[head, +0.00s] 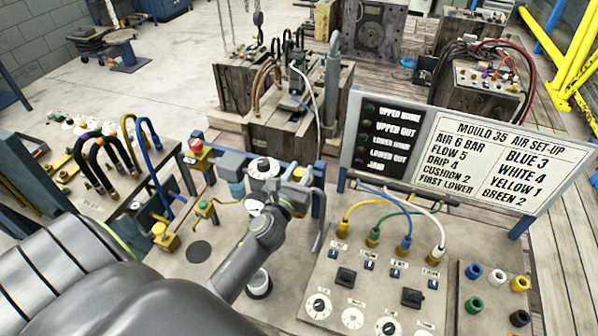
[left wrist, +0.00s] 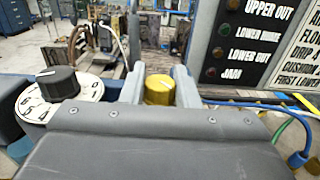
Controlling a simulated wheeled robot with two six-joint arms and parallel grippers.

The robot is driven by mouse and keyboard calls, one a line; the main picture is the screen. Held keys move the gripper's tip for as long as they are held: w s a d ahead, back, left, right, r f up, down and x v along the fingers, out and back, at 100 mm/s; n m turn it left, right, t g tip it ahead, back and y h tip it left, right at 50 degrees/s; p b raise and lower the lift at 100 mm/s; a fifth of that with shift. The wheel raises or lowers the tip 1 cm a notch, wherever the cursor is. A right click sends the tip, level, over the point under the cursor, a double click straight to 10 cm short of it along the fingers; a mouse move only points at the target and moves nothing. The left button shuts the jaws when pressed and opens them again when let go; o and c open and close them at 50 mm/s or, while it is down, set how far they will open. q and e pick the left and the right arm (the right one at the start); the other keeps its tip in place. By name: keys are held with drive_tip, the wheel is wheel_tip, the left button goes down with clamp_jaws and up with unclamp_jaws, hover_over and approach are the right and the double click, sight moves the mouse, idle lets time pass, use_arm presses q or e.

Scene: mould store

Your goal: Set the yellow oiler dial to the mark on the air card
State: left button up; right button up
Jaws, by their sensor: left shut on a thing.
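My left gripper (head: 285,193) is at the air unit on the bench. In the left wrist view its two fingers (left wrist: 159,88) are shut on the yellow oiler dial (left wrist: 158,86), one on each side. The dial's marks and pointer are hidden behind the gripper, so its setting cannot be read. My right gripper is not in view.
A black knob (left wrist: 57,80) on a white numbered face is left of the gripper. A grey panel (head: 330,262) with dials, switches and coloured hoses stands at the right. A red button (head: 196,145) on a yellow box and brass fittings are at the left.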

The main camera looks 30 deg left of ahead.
use_arm(q)
drive_tip(key=shift+m+h, duration=0.9)
drive_tip(key=shift+h, duration=0.5)
drive_tip(key=o, duration=0.9)
drive_tip(key=shift+o, duration=0.2)
drive_tip(key=s+d+b, duration=0.1)
drive_tip(key=s+b, duration=0.3)
drive_tip(key=s, duration=1.3)
drive_tip(key=shift+s, duration=0.15)
drive_tip(key=shift+o, duration=0.2)
